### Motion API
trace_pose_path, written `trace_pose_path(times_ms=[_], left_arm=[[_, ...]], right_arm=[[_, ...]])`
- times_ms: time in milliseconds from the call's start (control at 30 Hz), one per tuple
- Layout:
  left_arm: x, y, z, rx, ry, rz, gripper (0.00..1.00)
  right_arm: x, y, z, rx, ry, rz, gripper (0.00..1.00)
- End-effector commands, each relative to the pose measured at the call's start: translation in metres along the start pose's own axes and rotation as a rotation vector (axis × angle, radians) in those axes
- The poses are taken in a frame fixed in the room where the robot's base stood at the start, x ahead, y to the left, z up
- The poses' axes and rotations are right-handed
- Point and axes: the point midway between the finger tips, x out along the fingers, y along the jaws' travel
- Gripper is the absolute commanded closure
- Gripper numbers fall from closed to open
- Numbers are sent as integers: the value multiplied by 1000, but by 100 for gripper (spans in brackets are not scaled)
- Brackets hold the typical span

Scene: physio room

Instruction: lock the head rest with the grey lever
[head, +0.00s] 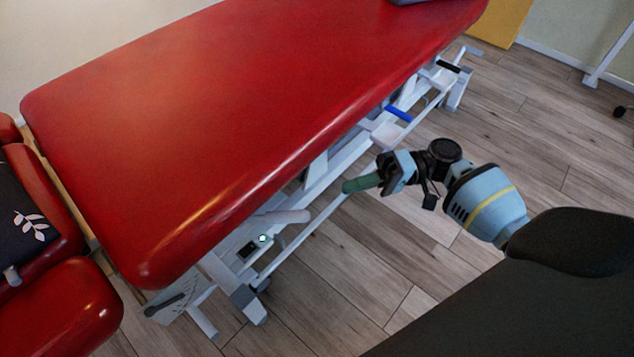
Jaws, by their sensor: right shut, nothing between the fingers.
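The red treatment table (230,120) runs diagonally across the head view. Its head rest (75,305) is the split red padding at the lower left, with a dark leaf-print cloth (25,220) on it. A pale grey lever (283,216) sticks out under the table's near long edge; a short grey knob (12,276) shows by the head rest. I cannot tell for certain which one locks it. My right gripper (384,178) is shut and empty beside the table frame, right of the pale lever and apart from it. A green handle (358,184) lies at its fingertips; contact is unclear. My left gripper is out of view.
A blue handle (398,113) and a black handle (448,66) stick out farther along the white frame (325,172). A small box with a lit green light (262,238) sits below the pale lever. Wooden floor (540,130) on the right is free.

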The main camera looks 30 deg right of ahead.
Motion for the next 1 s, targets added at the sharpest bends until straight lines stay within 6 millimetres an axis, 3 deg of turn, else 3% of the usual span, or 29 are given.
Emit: trace_pose_path(times_ms=[600, 1000], left_arm=[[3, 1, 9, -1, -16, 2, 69], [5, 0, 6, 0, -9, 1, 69]], right_arm=[[86, 0, 0, 0, 0, -1, 100], [99, 1, 0, 0, 1, 2, 100]])
